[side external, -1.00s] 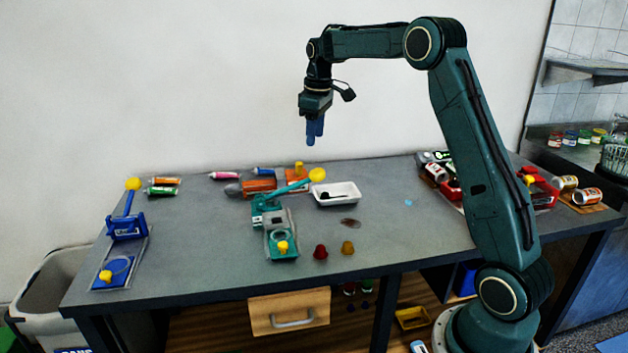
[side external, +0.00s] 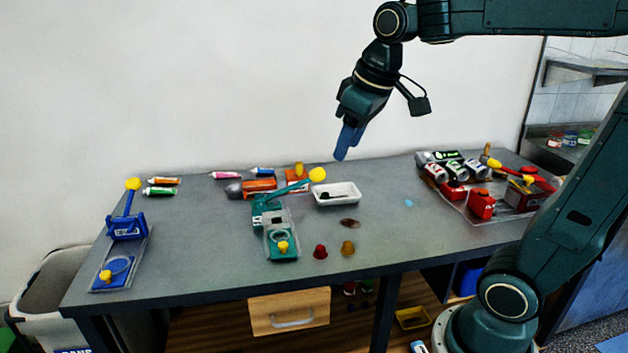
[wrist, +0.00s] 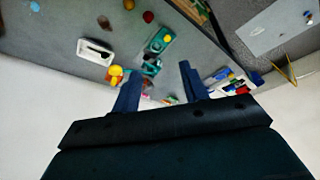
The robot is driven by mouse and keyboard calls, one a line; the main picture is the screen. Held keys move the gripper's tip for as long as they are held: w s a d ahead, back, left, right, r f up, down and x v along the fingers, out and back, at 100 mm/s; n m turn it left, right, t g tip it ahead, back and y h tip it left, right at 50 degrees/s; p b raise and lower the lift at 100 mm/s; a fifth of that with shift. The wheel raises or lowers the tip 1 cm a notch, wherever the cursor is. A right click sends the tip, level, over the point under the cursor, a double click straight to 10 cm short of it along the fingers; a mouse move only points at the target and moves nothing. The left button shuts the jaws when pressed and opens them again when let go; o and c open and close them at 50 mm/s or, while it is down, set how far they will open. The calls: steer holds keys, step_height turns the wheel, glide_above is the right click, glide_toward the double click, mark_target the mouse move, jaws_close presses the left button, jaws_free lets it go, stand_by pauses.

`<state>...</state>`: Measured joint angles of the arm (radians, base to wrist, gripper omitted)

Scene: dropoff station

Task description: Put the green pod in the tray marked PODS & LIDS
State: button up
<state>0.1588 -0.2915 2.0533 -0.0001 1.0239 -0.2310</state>
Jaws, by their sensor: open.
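My gripper (side external: 342,154) is open and empty, held tilted above the back of the table; its two blue fingers stand apart in the wrist view (wrist: 158,82). I cannot make out a green pod for certain. A red pod (side external: 320,252) and a brown-gold pod (side external: 348,248) stand at the table's front; the wrist view also shows the red one (wrist: 148,17). Small dark green and red items (side external: 367,285) sit in the shade under the table, too small to identify. No tray label reading PODS & LIDS is legible.
A white tray (side external: 350,199) holding something dark lies below my gripper. A teal lever device (side external: 282,245) stands left of it, a blue one (side external: 127,227) farther left. Cans and red items (side external: 481,205) crowd the right. A yellow tray (side external: 412,318) is under the table. The centre-right tabletop is mostly clear.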

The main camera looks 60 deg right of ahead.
steer(key=s+a+f, duration=0.2)
steer(key=s, duration=0.4)
steer(key=s+a+f+t, duration=0.1)
steer(key=s+a+f, duration=0.1)
steer(key=s, duration=0.4)
steer(key=shift+s+a+f+m+t+y, duration=0.15)
steer(key=shift+a+f+m+t+y, duration=0.2)
steer(key=shift+f, duration=0.5)
